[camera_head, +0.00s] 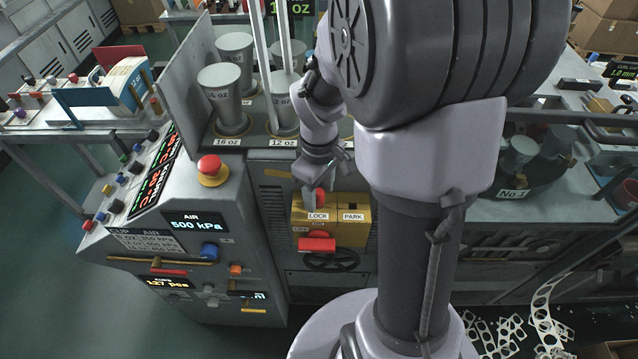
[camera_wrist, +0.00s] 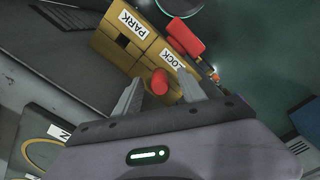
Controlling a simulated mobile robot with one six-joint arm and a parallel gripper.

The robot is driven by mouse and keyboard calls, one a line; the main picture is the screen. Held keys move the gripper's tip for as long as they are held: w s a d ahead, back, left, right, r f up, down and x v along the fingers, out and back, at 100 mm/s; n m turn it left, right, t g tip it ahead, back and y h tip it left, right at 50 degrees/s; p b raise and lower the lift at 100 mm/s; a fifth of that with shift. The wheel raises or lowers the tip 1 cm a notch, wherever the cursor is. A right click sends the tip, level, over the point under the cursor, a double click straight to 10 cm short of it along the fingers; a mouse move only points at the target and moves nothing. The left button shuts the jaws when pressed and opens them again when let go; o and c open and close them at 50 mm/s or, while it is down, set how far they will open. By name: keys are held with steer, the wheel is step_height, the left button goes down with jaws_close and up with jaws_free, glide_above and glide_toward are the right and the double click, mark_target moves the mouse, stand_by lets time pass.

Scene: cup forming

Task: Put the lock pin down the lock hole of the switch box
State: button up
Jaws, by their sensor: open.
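The yellow switch box (camera_head: 335,228) is on the front of the machine, with LOCK and PARK labels. In the wrist view the box (camera_wrist: 112,47) is beyond my fingers. The red lock pin (camera_head: 319,196) is at the LOCK side of the box. Its red round head (camera_wrist: 160,82) shows between my two fingers, with a gap on each side. I cannot tell how deep the pin sits; the lock hole is hidden. My gripper (camera_head: 318,184) is open just above the pin, and its fingers (camera_wrist: 160,94) straddle the pin head without visible contact.
A red handle (camera_head: 316,244) sticks out below the LOCK label, and a dark handwheel (camera_head: 331,261) is under it. A red mushroom button (camera_head: 211,166) is on the panel to the left. Grey cup moulds (camera_head: 221,92) stand on the deck behind.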

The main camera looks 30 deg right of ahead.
step_height(320, 180, up, 17)
steer(key=p, duration=0.4)
steer(key=shift+r+p, duration=0.15)
steer(key=shift+p, duration=0.25)
